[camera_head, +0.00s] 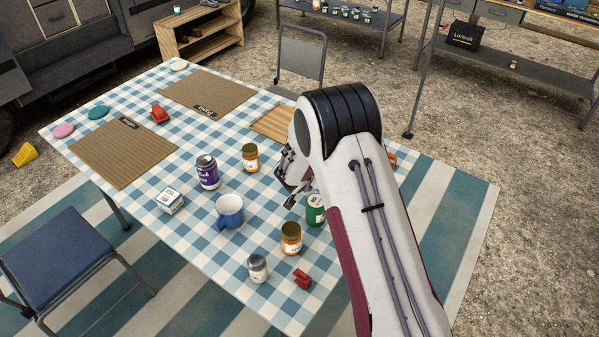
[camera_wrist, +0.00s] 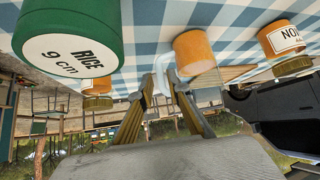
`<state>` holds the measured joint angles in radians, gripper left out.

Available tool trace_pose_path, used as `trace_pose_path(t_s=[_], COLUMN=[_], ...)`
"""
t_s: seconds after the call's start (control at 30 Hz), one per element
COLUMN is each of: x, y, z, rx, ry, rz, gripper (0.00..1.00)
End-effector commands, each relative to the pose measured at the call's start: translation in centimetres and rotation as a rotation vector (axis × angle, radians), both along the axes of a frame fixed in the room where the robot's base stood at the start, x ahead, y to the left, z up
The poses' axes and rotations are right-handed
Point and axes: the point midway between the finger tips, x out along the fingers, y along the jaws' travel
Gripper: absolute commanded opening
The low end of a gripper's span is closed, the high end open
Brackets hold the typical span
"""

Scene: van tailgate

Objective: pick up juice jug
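In the wrist view, where the table appears at the top, an orange-filled vessel with a pale translucent part at its side (camera_wrist: 194,54) stands ahead of my gripper. It looks like the juice jug. In the head view I cannot make it out; my arm covers that part of the table. My gripper (camera_head: 289,186) is low over the table's middle. In the wrist view its fingers (camera_wrist: 160,80) are apart, with the translucent part showing near and between their tips. I cannot tell whether they touch it. Nothing is visibly held.
A green RICE jar (camera_wrist: 68,40) is close beside my gripper; it shows in the head view (camera_head: 315,210). Orange jars (camera_head: 250,157) (camera_head: 291,239), a blue mug (camera_head: 230,211) and a purple jar (camera_head: 208,172) stand nearby. Placemats (camera_head: 123,155) lie at the table's far left.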

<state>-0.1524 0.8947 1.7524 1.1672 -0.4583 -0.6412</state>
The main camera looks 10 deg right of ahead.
Motion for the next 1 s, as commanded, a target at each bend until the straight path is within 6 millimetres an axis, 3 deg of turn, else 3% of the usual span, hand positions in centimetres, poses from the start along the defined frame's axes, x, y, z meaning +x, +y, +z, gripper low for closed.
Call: trace_pose_path(t_s=[0.4, 1.0], x=[2.2, 2.3], y=[-0.9, -1.0], z=[-2.6, -2.7], rx=[-0.001, 0.000], ry=[0.000, 0.000], rz=[-0.001, 0.000], gripper=[0.17, 0.14])
